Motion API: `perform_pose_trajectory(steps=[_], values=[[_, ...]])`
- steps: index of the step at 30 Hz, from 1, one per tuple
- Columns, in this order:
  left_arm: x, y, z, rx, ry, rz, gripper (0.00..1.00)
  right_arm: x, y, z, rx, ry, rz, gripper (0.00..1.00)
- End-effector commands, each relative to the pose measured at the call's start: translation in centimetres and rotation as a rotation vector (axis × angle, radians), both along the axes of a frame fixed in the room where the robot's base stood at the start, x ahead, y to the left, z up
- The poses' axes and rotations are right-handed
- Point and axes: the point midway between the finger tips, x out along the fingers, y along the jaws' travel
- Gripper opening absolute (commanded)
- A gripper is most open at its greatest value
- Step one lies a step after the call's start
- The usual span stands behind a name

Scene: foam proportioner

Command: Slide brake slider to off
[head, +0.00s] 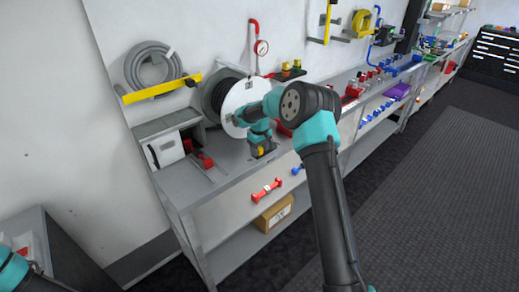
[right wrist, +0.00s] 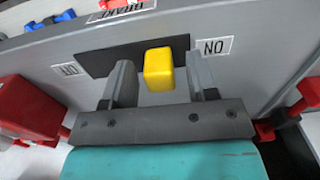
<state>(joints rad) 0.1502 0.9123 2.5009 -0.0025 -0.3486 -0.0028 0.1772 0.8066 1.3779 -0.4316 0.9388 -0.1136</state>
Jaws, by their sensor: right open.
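The yellow brake slider knob (right wrist: 159,69) sits in a dark slot (right wrist: 100,62) on a grey panel, nearer the end with the ON label (right wrist: 216,47). The OFF label (right wrist: 68,69) is at the slot's other end; the labels appear upside down in the right wrist view. My right gripper (right wrist: 157,80) is open, with one finger on each side of the knob. In the head view, the knob (head: 261,150) shows below my right gripper. My left gripper is not in view.
A white-sided hose reel (head: 237,104) stands behind my right arm on the grey bench (head: 228,167). Red handles (head: 267,190) and blue handles (head: 298,168) are on the bench front. A cardboard box (head: 275,214) lies on the lower shelf.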

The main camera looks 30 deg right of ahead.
Motion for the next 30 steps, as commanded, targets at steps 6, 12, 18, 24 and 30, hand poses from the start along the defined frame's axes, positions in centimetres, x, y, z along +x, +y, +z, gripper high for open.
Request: perform_pose_trajectory(steps=[6,12,18,24,30], values=[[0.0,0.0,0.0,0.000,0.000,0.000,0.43,0.0,0.0,0.0,0.000,0.000,0.000,0.40],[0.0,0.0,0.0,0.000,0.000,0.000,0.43,0.0,0.0,0.0,0.000,0.000,0.000,0.21],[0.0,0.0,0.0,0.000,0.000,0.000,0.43,0.0,0.0,0.0,0.000,0.000,0.000,0.01],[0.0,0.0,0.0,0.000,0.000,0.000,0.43,0.0,0.0,0.0,0.000,0.000,0.000,0.00],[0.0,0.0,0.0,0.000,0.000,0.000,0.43,0.3,-1.5,0.0,0.000,0.001,-0.003,0.00]])
